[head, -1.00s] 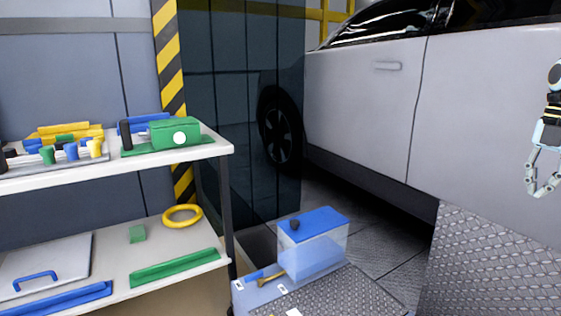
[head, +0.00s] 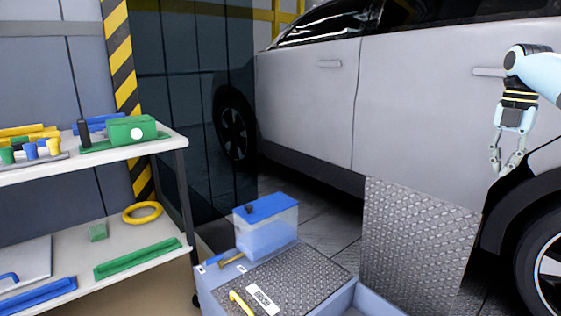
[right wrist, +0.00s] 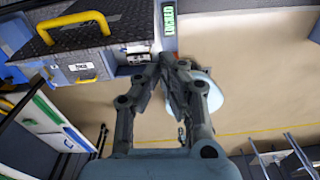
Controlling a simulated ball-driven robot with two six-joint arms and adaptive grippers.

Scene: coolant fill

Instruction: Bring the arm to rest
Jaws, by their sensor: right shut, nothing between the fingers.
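My right gripper (head: 507,164) hangs fingers down at the upper right of the head view, in front of the white car's side. It holds nothing, and its fingertips are close together. In the right wrist view the same gripper (right wrist: 172,62) is seen from behind, its fingers shut and empty over the tan floor. Its arm comes in from the right edge of the head view. My left gripper is not in view.
A white car (head: 310,110) stands behind the gripper. A blue-lidded translucent tank (head: 268,238) stands beside a treadplate cover (head: 300,271) with a yellow handle (head: 240,302). A shelf cart (head: 160,143) with green and blue parts is at the left. An upright treadplate panel (head: 415,240) stands below the gripper.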

